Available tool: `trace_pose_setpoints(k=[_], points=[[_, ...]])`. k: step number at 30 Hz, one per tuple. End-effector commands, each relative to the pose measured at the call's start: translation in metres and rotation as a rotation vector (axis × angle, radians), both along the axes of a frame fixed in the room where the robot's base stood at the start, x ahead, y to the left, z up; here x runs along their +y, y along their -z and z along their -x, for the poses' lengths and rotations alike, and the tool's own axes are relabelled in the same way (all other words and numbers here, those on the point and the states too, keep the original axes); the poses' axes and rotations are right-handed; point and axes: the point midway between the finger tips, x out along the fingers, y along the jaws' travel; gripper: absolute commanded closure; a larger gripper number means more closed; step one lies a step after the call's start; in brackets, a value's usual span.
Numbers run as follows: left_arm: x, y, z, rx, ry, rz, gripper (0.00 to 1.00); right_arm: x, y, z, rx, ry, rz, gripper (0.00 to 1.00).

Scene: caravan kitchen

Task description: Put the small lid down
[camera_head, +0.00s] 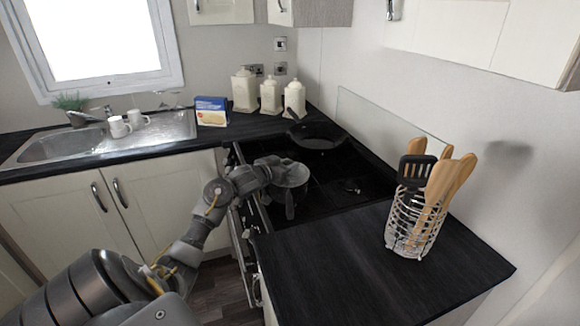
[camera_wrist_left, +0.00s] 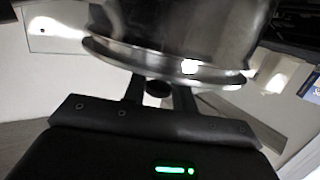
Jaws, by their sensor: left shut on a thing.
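My left gripper (camera_head: 272,168) reaches over the stove from the left, at a small grey pot (camera_head: 296,180) whose handle (camera_head: 289,208) points toward the front. In the left wrist view the two fingers (camera_wrist_left: 159,92) are shut on the dark knob of the small lid (camera_wrist_left: 150,62), a shiny metal disc with a bright rim. The steel pot wall (camera_wrist_left: 190,25) shows right against the lid. I cannot tell whether the lid rests on the pot or is just apart from it. My right gripper is not in view.
A black pan (camera_head: 318,137) sits at the back of the black hob (camera_head: 345,180). A wire holder (camera_head: 405,235) with wooden utensils stands on the right counter, which is otherwise clear. White canisters (camera_head: 270,95) and a blue-yellow box (camera_head: 211,111) stand at the back.

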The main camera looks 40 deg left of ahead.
Motion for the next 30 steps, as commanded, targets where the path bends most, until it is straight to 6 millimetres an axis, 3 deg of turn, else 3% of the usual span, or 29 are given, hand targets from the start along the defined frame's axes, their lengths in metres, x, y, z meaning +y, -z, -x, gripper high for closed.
trace_pose_setpoints(k=[5,6,10,21,30], points=[[0.0,0.004,0.0,-0.001,0.001,-0.001,1.0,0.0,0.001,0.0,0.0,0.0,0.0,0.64],[0.0,0.004,0.0,0.0,0.001,-0.001,0.69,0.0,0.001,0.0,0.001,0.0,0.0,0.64],[0.0,0.004,0.0,0.0,0.001,-0.001,0.52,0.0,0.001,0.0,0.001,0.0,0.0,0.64],[0.0,-0.002,0.001,-0.001,-0.001,-0.001,0.51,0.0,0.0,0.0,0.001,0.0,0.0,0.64],[-0.003,-0.011,0.058,0.0,0.0,-0.006,0.51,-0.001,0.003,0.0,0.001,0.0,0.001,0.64]])
